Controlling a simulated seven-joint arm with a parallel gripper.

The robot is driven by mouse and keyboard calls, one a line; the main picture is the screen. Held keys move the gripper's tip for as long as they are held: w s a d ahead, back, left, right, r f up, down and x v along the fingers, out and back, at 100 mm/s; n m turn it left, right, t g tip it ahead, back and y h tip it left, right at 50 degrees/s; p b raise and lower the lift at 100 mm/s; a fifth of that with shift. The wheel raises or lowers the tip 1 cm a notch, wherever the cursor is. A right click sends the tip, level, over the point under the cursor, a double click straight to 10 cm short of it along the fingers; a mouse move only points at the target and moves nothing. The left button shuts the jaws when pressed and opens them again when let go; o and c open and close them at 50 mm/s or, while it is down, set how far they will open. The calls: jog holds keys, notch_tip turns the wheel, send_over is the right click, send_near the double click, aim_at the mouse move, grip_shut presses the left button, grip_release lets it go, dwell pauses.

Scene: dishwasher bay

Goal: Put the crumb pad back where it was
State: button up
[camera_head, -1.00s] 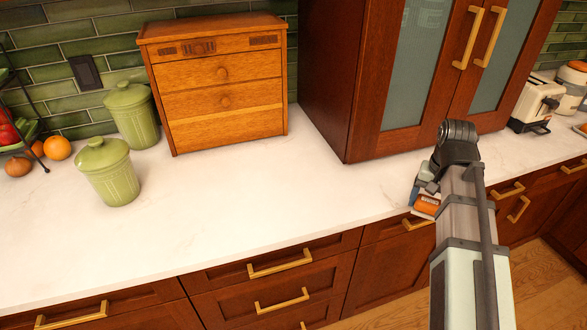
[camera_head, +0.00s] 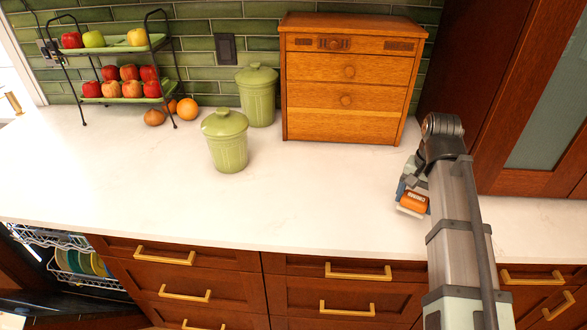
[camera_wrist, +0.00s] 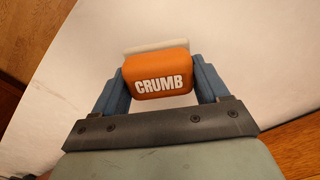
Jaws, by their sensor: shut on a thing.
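The crumb pad is an orange block lettered "CRUMB" with a pale layer on its far side. In the wrist view the crumb pad (camera_wrist: 160,74) sits between the two blue fingers of my gripper (camera_wrist: 161,85), which is shut on it. In the head view my gripper (camera_head: 411,196) is at the right, and the crumb pad (camera_head: 413,202) shows in it over the front part of the white counter. I cannot tell the exact height of the pad above the counter.
Two green lidded canisters (camera_head: 226,140) and a wooden drawer chest (camera_head: 345,80) stand at the back of the counter (camera_head: 310,195). A fruit rack (camera_head: 120,70) is at the left. An open dishwasher rack (camera_head: 75,262) with plates shows at lower left. The middle counter is clear.

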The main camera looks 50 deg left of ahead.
jog(key=shift+n, duration=0.7)
jog(key=s+a, duration=0.2)
jog(key=a, duration=0.1)
jog(key=s+a, duration=0.2)
jog(key=a, duration=0.1)
jog(key=s+a, duration=0.2)
jog(key=a, duration=0.2)
jog(key=shift+r, duration=0.3)
jog(key=s+a+r+n, duration=0.2)
jog(key=s+a, duration=0.9)
jog(key=a, duration=0.3)
jog(key=s+a+r+n, duration=0.1)
jog(key=s+a, duration=1)
jog(key=a, duration=0.3)
notch_tip(320, 180, up, 2)
jog(key=n, duration=0.1)
send_over(165, 188)
jog(key=shift+f, duration=4.55)
jog(key=shift+f, duration=0.1)
jog(key=o, duration=1)
notch_tip(165, 188, up, 12)
jog(key=shift+r, duration=0.1)
